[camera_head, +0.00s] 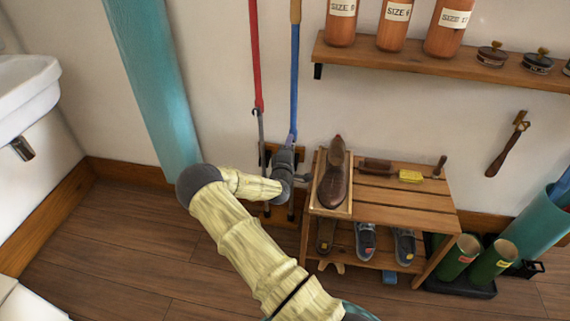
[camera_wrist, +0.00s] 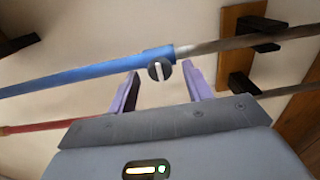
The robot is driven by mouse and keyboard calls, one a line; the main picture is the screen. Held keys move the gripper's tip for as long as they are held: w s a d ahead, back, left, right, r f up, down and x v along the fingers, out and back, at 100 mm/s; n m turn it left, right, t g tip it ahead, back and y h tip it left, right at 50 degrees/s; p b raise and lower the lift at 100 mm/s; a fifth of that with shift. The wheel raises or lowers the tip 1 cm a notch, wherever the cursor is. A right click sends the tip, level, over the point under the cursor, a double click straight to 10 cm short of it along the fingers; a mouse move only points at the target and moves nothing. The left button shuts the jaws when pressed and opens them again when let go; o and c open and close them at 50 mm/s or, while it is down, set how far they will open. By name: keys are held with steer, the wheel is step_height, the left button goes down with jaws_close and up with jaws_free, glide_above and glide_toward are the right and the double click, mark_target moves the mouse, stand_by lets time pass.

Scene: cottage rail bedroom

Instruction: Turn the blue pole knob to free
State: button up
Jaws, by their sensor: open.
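The blue pole (camera_head: 294,80) leans upright against the wall, and it also crosses the wrist view (camera_wrist: 80,80). Its knob (camera_wrist: 159,71) is a small dark disc with a pale bar, at the joint between the blue tube and the grey-brown section. The pale bar runs roughly across the pole's length. My gripper (camera_wrist: 161,69) is open, with its two purple fingers on either side of the knob in the picture. I cannot tell whether they touch it. In the head view my gripper (camera_head: 294,160) is beside the lower pole, and the knob is hidden.
A red pole (camera_head: 256,60) stands left of the blue pole. A dark wall bracket on a wooden board (camera_wrist: 245,25) is close by. A wooden bench (camera_head: 405,195) with shoes stands right of my gripper. A teal post (camera_head: 150,80) rises at the left.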

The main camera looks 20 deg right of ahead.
steer(key=p+v, duration=0.3)
steer(key=v, duration=1.3)
steer(key=shift+s+a, duration=0.2)
steer(key=shift+s, duration=0.1)
steer(key=shift+d, duration=0.1)
